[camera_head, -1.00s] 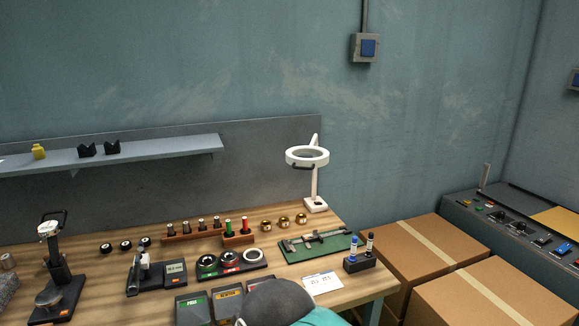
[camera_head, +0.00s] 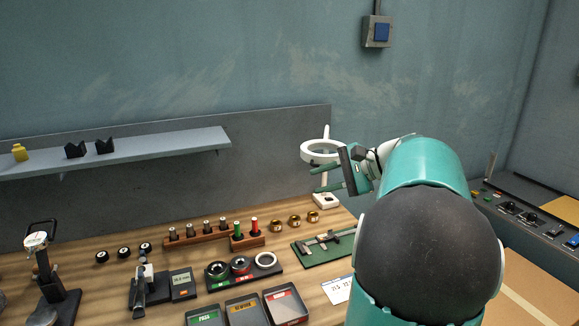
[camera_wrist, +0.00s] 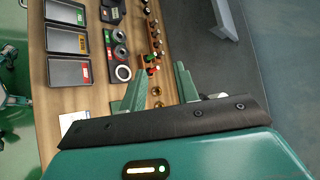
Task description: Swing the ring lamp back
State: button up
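The white ring lamp (camera_head: 318,150) stands at the back right of the wooden bench, with its ring raised on an upright post above a white base (camera_head: 325,201). My gripper (camera_head: 314,180) is just below and to the right of the ring, with its two green fingers apart and pointing left. They look empty. I cannot tell whether a finger touches the lamp; the gripper hides part of the post. In the wrist view my gripper (camera_wrist: 151,70) also shows its fingers spread, with no lamp ring clearly visible between them.
Brass rings (camera_head: 294,220), a plug rack (camera_head: 195,237) and a caliper on a green mat (camera_head: 322,250) lie on the bench near the lamp base. A grey shelf (camera_head: 150,150) runs along the back left. A cardboard box (camera_head: 530,285) stands at the right.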

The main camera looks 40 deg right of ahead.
jog(key=s+d+r+m+t, duration=0.1)
jog(key=s+d+m+t, duration=0.3)
jog(key=d, duration=0.8)
jog(key=shift+n+g+h, duration=0.3)
jog(key=shift+n, duration=0.3)
jog(key=x, duration=1.2)
jog(key=shift+w+a, duration=0.2)
jog(key=shift+w, duration=0.15)
grip_shut()
